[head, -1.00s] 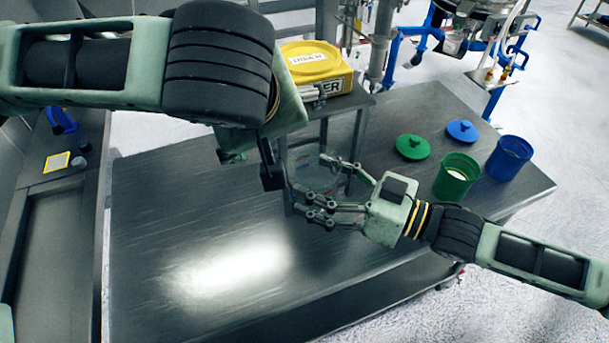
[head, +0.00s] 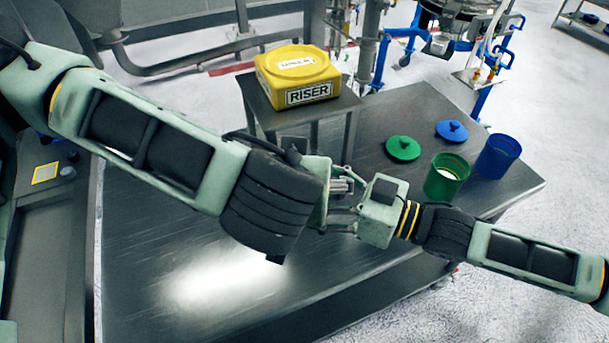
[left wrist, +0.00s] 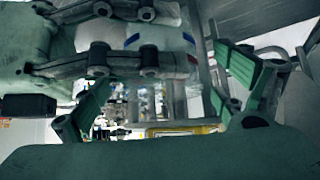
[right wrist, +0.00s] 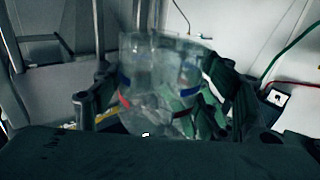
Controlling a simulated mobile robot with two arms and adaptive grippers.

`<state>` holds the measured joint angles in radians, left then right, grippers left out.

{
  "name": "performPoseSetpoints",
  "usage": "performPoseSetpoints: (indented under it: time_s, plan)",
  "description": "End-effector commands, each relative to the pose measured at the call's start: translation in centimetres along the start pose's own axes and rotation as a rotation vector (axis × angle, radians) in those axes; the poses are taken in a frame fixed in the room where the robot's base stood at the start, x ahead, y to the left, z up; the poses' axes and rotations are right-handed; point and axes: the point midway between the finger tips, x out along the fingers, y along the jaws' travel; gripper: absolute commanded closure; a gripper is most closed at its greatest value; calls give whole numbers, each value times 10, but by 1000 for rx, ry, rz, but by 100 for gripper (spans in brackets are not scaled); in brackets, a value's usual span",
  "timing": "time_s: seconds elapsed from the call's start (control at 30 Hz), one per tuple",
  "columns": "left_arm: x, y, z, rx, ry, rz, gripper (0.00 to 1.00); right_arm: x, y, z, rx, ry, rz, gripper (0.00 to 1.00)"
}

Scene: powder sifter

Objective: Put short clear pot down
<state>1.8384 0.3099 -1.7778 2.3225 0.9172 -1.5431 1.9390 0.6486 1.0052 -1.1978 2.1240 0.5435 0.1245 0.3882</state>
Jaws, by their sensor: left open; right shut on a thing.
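The short clear pot (right wrist: 160,75) is a see-through cup with blue and red marks, held between the fingers of my right gripper (head: 338,219) in the right wrist view. In the left wrist view, the pot's clear wall (left wrist: 172,62) shows behind the right gripper's fingers. My left gripper (left wrist: 160,105) is open, with its green finger pads apart and close to the right gripper. In the head view my left arm hides the pot and most of the left gripper. I cannot tell whether the left fingers touch the pot.
A yellow riser (head: 298,75) sits on a small raised metal stand (head: 262,110) at the back of the metal table (head: 140,265). A green pot (head: 447,178), a blue pot (head: 497,156), a green lid (head: 403,148) and a blue lid (head: 452,130) stand right. The table's front left is clear.

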Motion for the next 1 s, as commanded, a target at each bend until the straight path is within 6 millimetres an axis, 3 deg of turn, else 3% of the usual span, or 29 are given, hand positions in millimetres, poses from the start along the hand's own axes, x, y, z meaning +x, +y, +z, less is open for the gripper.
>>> performPoseSetpoints:
  time_s: [0.2, 0.53, 1.0]
  plan:
    - [21, 0, 0, 0, 0, 0, 9, 0, 0, 0, 0, 1, 0, 63]
    - [24, 0, 0, -1, 0, 0, 9, 0, 0, 0, 0, 1, 0, 63]
    - [24, 0, 0, -1, 0, 1, 49, 0, 0, 0, 0, 1, 0, 63]
